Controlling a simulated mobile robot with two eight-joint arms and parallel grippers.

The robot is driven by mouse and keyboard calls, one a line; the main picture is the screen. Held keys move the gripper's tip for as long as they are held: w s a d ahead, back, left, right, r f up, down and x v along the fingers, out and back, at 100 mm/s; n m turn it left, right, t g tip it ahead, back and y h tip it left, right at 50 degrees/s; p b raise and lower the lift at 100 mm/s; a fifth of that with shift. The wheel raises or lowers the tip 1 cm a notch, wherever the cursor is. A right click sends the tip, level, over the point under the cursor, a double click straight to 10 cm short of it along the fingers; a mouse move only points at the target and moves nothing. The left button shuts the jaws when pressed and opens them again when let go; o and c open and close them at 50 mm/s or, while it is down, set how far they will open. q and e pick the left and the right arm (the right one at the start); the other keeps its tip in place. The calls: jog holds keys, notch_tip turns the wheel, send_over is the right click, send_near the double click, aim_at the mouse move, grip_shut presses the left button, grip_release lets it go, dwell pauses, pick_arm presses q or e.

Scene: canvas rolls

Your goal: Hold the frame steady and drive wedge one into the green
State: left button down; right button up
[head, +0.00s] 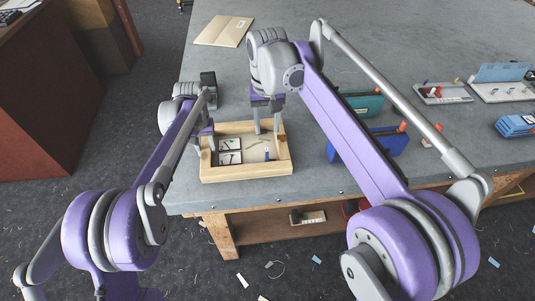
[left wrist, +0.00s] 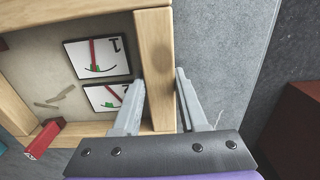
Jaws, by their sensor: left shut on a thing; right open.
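The wooden frame (head: 248,172) lies at the table's front edge. My left gripper (head: 205,143) is shut on its left rail (left wrist: 154,45), one finger inside and one outside. Inside are a card marked 1 (left wrist: 97,57), with a red needle over the green patch, and a lower card (left wrist: 102,97), partly behind a finger, whose needle slants away from the green. A red block (left wrist: 45,138) with white marking lies by a rail; I cannot tell if it is wedge one. A small blue piece (head: 267,154) stands inside the frame. My right gripper (head: 267,130) is open at the back rail.
A blue holder (head: 372,144) and a teal holder (head: 362,103) stand right of the frame, behind my right arm. White boards and blue blocks (head: 515,125) lie further right. A cardboard sheet (head: 222,31) lies at the back. The grey tabletop (head: 225,75) behind the frame is mostly clear.

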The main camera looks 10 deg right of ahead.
pick_arm(q)
jog(key=shift+f, duration=0.2)
jog(key=shift+c, duration=2.3)
grip_release()
jog(key=shift+o, duration=0.5)
jog(key=shift+d, duration=0.1)
